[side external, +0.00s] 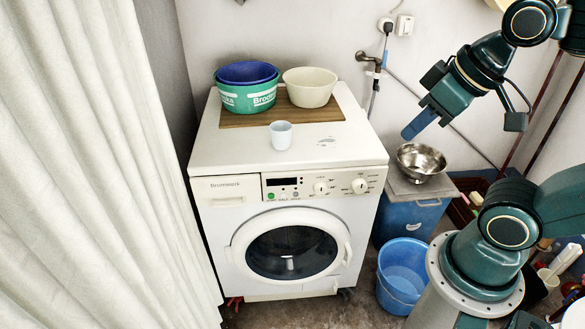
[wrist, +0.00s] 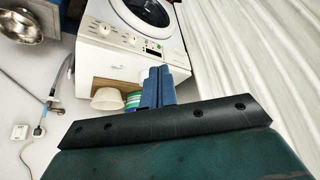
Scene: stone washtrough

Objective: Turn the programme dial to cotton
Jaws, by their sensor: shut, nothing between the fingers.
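The white washing machine (side external: 215,215) stands in the middle of the side view. Its front panel (side external: 290,187) carries two round cream dials, a right one (side external: 359,186) and a smaller one (side external: 321,188) nearer the display. The dial markings are too small to read, so I cannot tell where either points. In the wrist view the panel is turned over, with the right dial (wrist: 104,30) at its left. My gripper (side external: 408,132) is shut and empty, up in the air to the right of the machine and apart from it. Its blue fingers (wrist: 158,86) show in the wrist view.
A white cup (side external: 281,135), a green tub (side external: 245,97) with a blue one inside, and a cream bowl (side external: 310,88) are on the machine top. A metal bowl (side external: 421,160) stands right of the machine, above a blue bucket (side external: 403,277). A curtain (side external: 90,170) hangs left.

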